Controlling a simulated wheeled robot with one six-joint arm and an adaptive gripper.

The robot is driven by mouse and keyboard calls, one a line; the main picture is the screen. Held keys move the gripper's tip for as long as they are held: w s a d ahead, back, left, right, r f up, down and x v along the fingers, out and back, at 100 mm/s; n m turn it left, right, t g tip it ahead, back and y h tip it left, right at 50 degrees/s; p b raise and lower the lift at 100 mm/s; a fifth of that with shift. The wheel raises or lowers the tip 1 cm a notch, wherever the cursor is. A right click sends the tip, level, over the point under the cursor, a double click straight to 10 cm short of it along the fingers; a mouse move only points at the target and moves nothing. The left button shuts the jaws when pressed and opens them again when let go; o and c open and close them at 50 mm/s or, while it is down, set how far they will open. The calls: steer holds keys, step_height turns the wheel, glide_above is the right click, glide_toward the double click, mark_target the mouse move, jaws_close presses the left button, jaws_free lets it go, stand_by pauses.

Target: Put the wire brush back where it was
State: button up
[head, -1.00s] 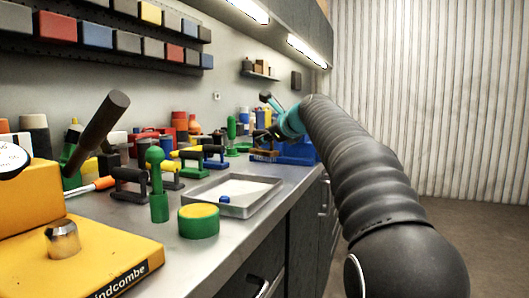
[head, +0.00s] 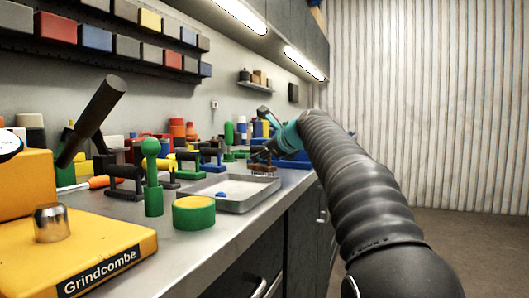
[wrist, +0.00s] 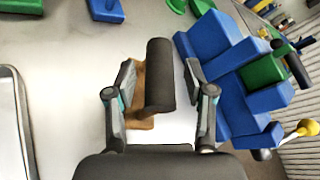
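The wire brush shows in the wrist view as a brown wooden block (wrist: 139,100) under a thick dark handle (wrist: 160,77). In the head view the brush (head: 263,171) is upright, bristles down, at the bench top beyond the grey tray; I cannot tell whether the bristles touch the bench. My gripper (wrist: 161,68) has one finger on each side of the handle, with a visible gap on both sides. In the head view my gripper (head: 263,155) is right above the brush block and partly hides the handle.
A blue stepped holder (wrist: 225,70) stands close on the right in the wrist view. The grey tray (head: 235,206) lies nearer on the bench, with a small blue item in it. Several handled tools, including a black one (head: 125,180), stand left. Bare bench separates brush and tray.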

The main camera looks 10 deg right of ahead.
steer(key=shift+r, duration=0.15)
steer(key=v, duration=1.2)
stand_by(0.4)
